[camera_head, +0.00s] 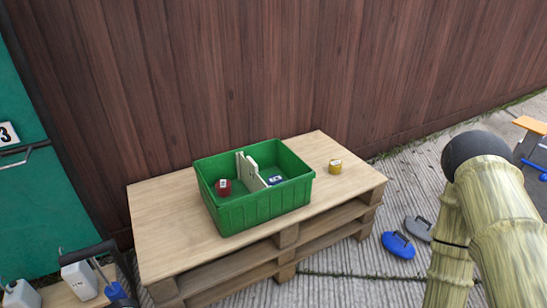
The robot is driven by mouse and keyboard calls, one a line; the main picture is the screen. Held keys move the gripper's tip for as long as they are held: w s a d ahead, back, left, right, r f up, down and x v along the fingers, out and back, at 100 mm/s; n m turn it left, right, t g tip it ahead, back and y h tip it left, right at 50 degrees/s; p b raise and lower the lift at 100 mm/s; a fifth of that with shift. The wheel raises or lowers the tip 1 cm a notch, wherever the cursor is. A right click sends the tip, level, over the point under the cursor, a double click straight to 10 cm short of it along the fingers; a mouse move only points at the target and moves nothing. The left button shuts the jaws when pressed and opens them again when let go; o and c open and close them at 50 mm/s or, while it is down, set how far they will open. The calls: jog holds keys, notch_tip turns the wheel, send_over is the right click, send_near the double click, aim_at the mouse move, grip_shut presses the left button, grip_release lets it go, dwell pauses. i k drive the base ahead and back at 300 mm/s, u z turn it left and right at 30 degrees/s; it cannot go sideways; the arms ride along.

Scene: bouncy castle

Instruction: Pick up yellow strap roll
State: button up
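The yellow strap roll (335,167) is a small short cylinder with a pale label on top. It sits on the right part of the wooden pallet top (165,225), to the right of the green crate (262,208) and apart from it. My gripper is not in view, so its state and its distance from the roll do not show. Nothing hides the roll.
A white divider (250,170) splits the crate. A red roll (223,188) lies in its left compartment, a blue item (275,180) in its right one. A brown plank fence (250,70) stands close behind. Blue (398,245) and grey (419,228) objects lie on the ground at right.

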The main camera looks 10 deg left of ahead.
aim_at(335, 166)
jog(key=u, duration=0.5)
jog(key=i, duration=0.7)
jog(key=u, duration=0.25)
